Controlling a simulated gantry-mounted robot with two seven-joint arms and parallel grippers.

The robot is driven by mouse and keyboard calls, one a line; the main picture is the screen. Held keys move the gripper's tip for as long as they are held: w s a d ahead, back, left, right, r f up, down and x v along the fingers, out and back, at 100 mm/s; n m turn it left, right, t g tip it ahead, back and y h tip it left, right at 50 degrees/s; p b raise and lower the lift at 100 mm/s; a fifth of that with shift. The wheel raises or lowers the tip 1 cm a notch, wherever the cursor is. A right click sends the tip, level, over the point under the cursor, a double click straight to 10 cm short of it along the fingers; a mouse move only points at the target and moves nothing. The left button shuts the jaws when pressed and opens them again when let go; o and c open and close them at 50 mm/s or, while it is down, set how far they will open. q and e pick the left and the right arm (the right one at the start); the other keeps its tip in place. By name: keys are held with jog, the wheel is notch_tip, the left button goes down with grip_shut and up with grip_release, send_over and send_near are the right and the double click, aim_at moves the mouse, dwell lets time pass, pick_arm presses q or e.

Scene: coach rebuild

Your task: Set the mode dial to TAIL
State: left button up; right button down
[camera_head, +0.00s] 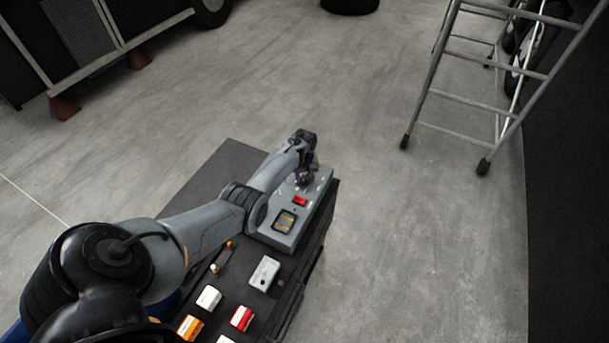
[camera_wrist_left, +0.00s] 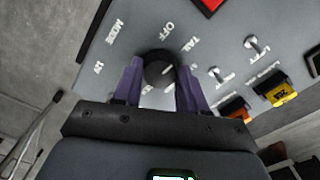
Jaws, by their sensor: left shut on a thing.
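The mode dial (camera_wrist_left: 159,68) is a dark round knob on a grey control panel (camera_wrist_left: 228,38), seen in the left wrist view. White lettering surrounds it, with OFF above it and the TAIL mark (camera_wrist_left: 190,44) to its upper right. My left gripper (camera_wrist_left: 160,78) has its two purple fingers on either side of the dial and is shut on it. I cannot tell which mark the dial points to. In the head view my left gripper (camera_head: 305,178) is at the far end of the grey control box (camera_head: 268,236), hiding the dial. My right gripper is not in view.
The box has a red part (camera_head: 300,201) and a dark square with yellow marks (camera_head: 285,221). It stands on a dark bench (camera_head: 220,170). Nearer lie a grey block (camera_head: 264,273), a white block (camera_head: 208,298) and a red-white block (camera_head: 241,318). A ladder (camera_head: 468,102) stands right.

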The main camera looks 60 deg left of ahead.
aim_at(305, 178)
pick_arm(q)
jog(key=shift+m, duration=1)
jog(key=o, duration=1.1)
jog(key=shift+c, duration=0.2)
jog(key=shift+r, duration=0.1)
jog(key=shift+r+p, duration=0.3)
jog(key=shift+p, duration=0.05)
notch_tip(305, 178, up, 10)
jog(key=p, duration=0.1)
jog(key=shift+p, duration=0.3)
